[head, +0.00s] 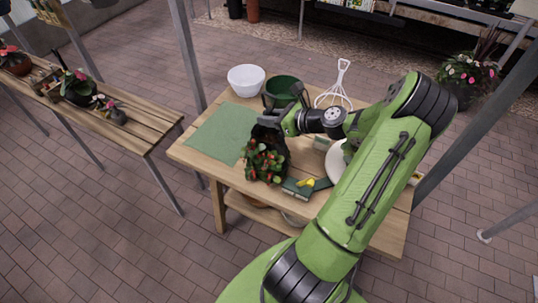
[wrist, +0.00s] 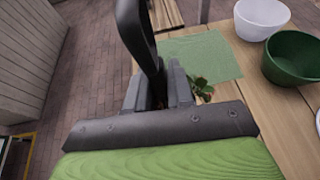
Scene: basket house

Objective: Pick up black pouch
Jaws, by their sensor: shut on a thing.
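The black pouch (head: 269,134) is a dark shape at my gripper (head: 277,119), just behind a leafy plant with red flowers, over the wooden table. My gripper is shut on the pouch. In the wrist view the black pouch (wrist: 137,30) rises as a dark curved band from between the jaws (wrist: 160,88). The plant covers part of the pouch in the head view, so I cannot tell whether it touches the table.
The wooden table (head: 215,180) also carries a green mat (head: 222,134), a white bowl (head: 246,80), a dark green bowl (head: 284,90), a white wire tool (head: 340,80), a yellow item (head: 306,183) and the flowering plant (head: 264,162). A slatted bench (head: 135,130) stands left.

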